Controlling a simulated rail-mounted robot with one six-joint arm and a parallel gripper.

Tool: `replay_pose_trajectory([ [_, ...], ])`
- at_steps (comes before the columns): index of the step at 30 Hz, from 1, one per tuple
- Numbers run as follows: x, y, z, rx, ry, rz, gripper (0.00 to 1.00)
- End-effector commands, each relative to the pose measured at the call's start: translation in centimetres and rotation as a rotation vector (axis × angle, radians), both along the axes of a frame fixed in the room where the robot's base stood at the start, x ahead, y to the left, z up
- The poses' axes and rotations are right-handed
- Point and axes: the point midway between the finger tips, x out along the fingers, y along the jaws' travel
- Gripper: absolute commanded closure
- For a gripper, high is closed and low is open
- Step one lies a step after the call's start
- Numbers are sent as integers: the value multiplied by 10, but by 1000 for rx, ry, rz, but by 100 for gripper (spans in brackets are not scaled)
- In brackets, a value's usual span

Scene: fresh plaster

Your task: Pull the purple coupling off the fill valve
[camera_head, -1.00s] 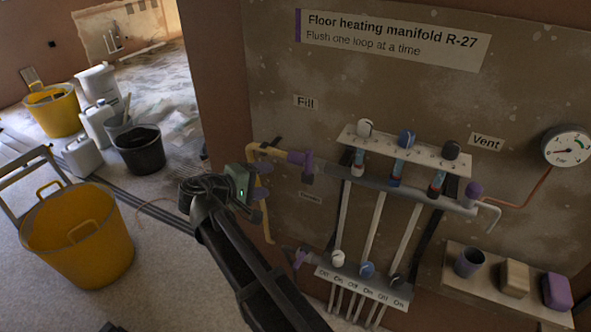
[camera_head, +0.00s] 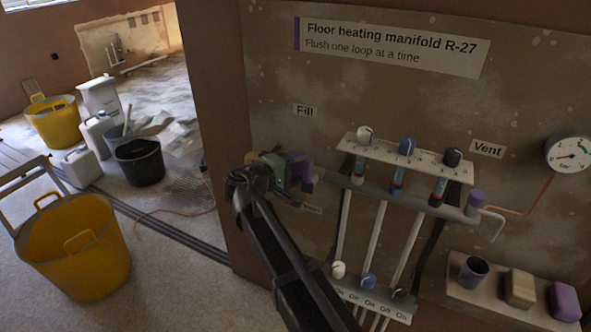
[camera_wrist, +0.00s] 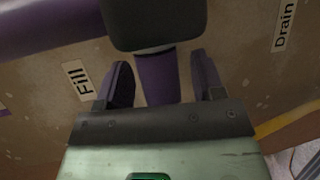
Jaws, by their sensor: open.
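The purple coupling (camera_head: 301,168) is at the left end of the manifold, below the "Fill" label (camera_head: 305,111). My gripper (camera_head: 293,168) is there and hides part of it and most of the fill valve. In the wrist view, a purple stub (camera_wrist: 157,80) stands between the two fingers of my open gripper (camera_wrist: 160,70). A gap shows on each side of the stub. A dark block (camera_wrist: 155,22) covers its far end, and a purple pipe-like part (camera_wrist: 50,25) runs off to the upper left. I cannot tell how the coupling joins the valve.
The manifold rail (camera_head: 400,192) with its valves extends to the right. A pressure gauge (camera_head: 568,153) is at the far right. A shelf (camera_head: 492,296) below holds a cup and two blocks. A yellow tub (camera_head: 72,255) stands on the floor at left.

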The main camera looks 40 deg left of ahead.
Motion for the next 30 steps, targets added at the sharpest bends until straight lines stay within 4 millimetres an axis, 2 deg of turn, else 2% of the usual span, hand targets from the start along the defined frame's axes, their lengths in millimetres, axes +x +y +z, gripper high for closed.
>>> replay_pose_trajectory([
  [3,0,0,0,0,0,0,38],
  [4,0,0,0,0,0,0,41],
  [15,-1,0,0,0,0,0,98],
  [16,-1,0,0,0,0,0,100],
  [20,-1,3,0,0,0,0,100],
  [27,-6,37,0,-1,0,1,100],
  [30,-8,40,0,0,0,0,100],
])
